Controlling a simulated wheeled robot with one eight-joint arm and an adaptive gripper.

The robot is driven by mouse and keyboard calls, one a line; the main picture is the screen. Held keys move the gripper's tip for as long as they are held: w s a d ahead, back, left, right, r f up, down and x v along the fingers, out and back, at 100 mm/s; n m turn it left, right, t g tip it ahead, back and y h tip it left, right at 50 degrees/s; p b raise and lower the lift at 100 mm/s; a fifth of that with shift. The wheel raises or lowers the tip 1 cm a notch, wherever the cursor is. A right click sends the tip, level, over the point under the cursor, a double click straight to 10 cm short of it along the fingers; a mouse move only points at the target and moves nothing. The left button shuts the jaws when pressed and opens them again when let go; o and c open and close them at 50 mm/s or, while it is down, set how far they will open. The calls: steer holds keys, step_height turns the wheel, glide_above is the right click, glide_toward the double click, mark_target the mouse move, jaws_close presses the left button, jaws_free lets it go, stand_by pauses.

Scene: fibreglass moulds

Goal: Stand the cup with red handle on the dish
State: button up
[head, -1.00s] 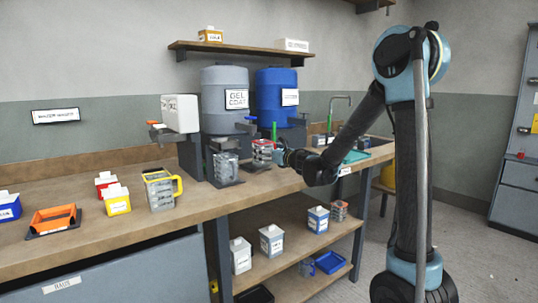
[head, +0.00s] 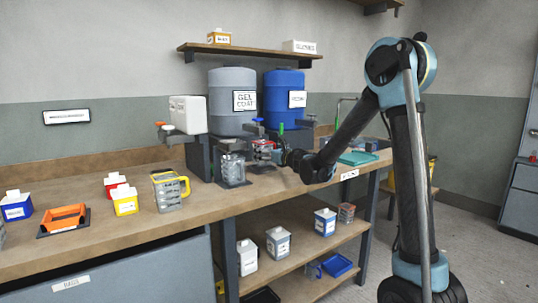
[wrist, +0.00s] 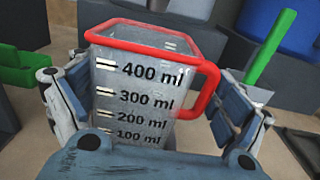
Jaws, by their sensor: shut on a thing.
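The clear measuring cup with red rim and handle (wrist: 150,95) fills the middle of the wrist view, upright, with millilitre marks facing me. My gripper (wrist: 150,110) is shut on it, one finger on each side. In the head view the cup (head: 263,152) is at the bench's back, in front of the blue drum, with my gripper (head: 281,156) at its right. A dark flat dish (head: 262,169) lies on the bench below the cup. I cannot tell whether the cup touches it.
A clear cup (head: 232,168) stands on a dark plate under the grey drum (head: 231,100), close left. The blue drum (head: 284,95) stands behind. A yellow-handled jug (head: 168,192) and an orange tray (head: 63,217) are further left. A teal tray (head: 358,158) lies right.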

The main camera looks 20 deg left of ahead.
steer(key=shift+w+a, duration=0.5)
steer(key=shift+a, duration=0.05)
steer(key=shift+f, duration=0.95)
steer(key=shift+f, duration=0.2)
steer(key=o, duration=0.8)
